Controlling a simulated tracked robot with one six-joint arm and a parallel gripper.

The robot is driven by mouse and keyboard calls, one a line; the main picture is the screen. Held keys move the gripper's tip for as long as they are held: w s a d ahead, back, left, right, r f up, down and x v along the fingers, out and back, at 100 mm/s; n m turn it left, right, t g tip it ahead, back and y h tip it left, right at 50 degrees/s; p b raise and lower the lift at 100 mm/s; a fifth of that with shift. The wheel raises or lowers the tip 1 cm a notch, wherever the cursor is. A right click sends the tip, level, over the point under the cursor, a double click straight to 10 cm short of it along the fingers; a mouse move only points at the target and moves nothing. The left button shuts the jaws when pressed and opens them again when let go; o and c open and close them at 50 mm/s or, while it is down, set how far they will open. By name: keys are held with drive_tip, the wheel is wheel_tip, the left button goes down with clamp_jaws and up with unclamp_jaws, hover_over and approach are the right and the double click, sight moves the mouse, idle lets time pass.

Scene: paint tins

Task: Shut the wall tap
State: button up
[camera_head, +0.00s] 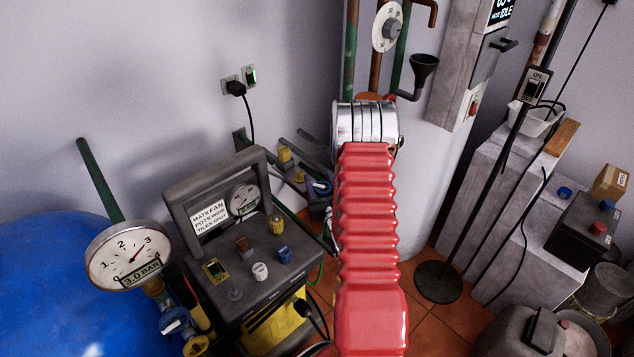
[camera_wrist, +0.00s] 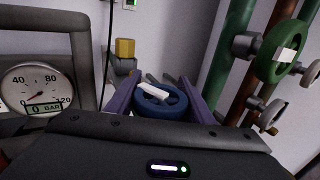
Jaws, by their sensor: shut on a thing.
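A blue round tap handwheel (camera_wrist: 168,108) with a white marker bar across its top sits between the two purple fingers of my gripper (camera_wrist: 157,92) in the wrist view. The gripper is shut on this wheel. The wheel's stem and lower part are hidden by the gripper body. In the head view the blue wheel (camera_head: 321,187) shows small, just left of my red arm, which hides much of the area around it. Which tap is the wall tap is not marked in view.
A green handwheel (camera_wrist: 275,52) on pipes stands to the right in the wrist view. A yellow knob (camera_wrist: 125,48) is behind the gripper. In the head view, a control box (camera_head: 250,290) and a pressure gauge (camera_head: 130,255) reading about 3 bar stand left.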

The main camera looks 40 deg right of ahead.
drive_tip(key=shift+s+d+f, duration=0.1)
drive_tip(key=shift+s, duration=0.05)
drive_tip(key=o, duration=0.8)
drive_tip(key=shift+o, duration=1.2)
drive_tip(key=v, duration=1.3)
drive_tip(key=shift+s+a, duration=0.2)
drive_tip(key=shift+s, duration=0.1)
